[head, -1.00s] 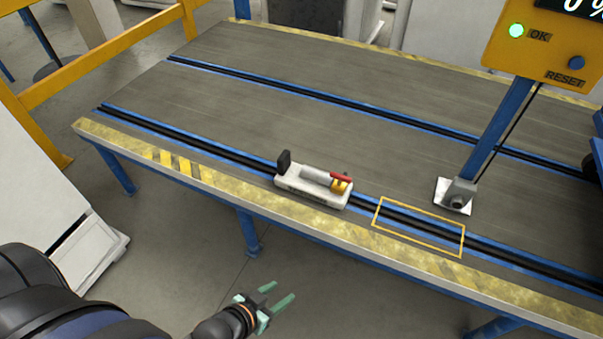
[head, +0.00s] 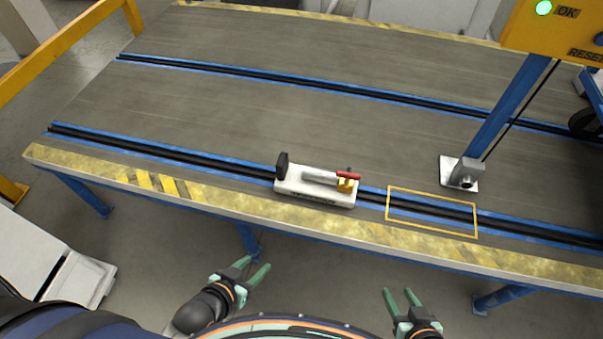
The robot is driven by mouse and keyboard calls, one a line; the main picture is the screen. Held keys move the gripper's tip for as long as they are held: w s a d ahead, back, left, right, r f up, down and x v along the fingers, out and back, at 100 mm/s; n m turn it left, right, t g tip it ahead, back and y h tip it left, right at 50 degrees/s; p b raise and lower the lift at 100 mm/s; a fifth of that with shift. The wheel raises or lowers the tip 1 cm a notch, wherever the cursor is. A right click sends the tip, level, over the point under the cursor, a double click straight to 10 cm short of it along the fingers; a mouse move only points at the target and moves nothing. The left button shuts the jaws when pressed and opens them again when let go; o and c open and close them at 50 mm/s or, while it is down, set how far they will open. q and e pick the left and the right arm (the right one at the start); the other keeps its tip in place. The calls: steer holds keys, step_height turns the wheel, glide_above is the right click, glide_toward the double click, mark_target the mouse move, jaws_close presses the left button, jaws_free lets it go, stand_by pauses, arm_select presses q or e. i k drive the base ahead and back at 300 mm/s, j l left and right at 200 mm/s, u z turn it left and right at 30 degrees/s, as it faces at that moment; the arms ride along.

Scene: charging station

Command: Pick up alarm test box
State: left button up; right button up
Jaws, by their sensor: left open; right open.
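The alarm test box is most likely the small white unit (head: 300,188) on the table, lying over the front blue-and-black rail. It has a black upright plate at its left end, a grey cylinder along its top, and a red and yellow part at its right end. My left gripper (head: 257,269) is open and empty, in front of the table edge and below the unit in the picture. My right gripper (head: 402,293) is open and empty, also in front of the edge, further right. Neither gripper touches the unit.
The grey table (head: 250,110) has a yellow worn front edge. A yellow outlined rectangle (head: 432,232) lies on the rail right of the unit. A blue post (head: 508,105) carries a yellow panel (head: 555,28) with a green light. The table surface left of the unit is clear.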

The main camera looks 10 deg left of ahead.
mark_target(314, 183)
steer(key=i+j, duration=0.15)
steer(key=j, duration=0.25)
steer(key=i+j, duration=0.15)
steer(key=j, duration=0.25)
steer(key=i+j, duration=0.15)
steer(key=j, duration=0.25)
steer(key=i+j, duration=0.15)
steer(key=j, duration=0.25)
steer(key=i+j, duration=0.15)
steer(key=j, duration=0.25)
